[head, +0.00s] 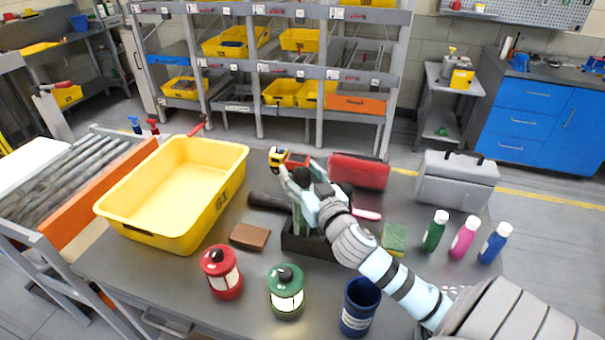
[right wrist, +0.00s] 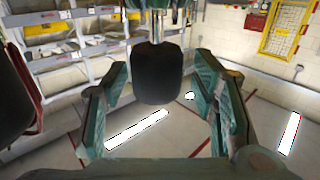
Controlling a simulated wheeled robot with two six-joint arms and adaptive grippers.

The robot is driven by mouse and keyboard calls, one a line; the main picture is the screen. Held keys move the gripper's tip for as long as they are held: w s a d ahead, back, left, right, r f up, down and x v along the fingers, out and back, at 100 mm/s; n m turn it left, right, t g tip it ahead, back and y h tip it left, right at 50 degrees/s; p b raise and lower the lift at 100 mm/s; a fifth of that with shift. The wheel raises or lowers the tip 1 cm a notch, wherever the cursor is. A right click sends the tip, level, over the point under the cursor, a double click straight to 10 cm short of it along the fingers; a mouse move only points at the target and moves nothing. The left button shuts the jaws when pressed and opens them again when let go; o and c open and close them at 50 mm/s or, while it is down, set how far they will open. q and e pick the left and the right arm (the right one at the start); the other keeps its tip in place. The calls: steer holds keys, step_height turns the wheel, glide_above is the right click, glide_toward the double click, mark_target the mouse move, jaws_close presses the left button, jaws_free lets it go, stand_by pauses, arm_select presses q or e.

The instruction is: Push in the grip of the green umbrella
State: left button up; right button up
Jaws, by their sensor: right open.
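In the head view, my right gripper (head: 302,180) is over a dark open-topped holder (head: 308,246) on the table. A pale green upright piece (head: 298,222) stands in the holder, partly hidden by my right arm. I cannot tell whether the gripper touches the grip. My left gripper is not in view.
A yellow bin (head: 150,238) stands left of the holder, with a brown wallet (head: 250,236) between. A red case (head: 358,171) and grey toolbox (head: 455,184) stand behind. Red (head: 222,272) and green (head: 285,292) canisters and a blue cup (head: 359,308) stand in front.

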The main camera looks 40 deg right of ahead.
steer(key=v, duration=1.2)
steer(key=shift+w, duration=0.1)
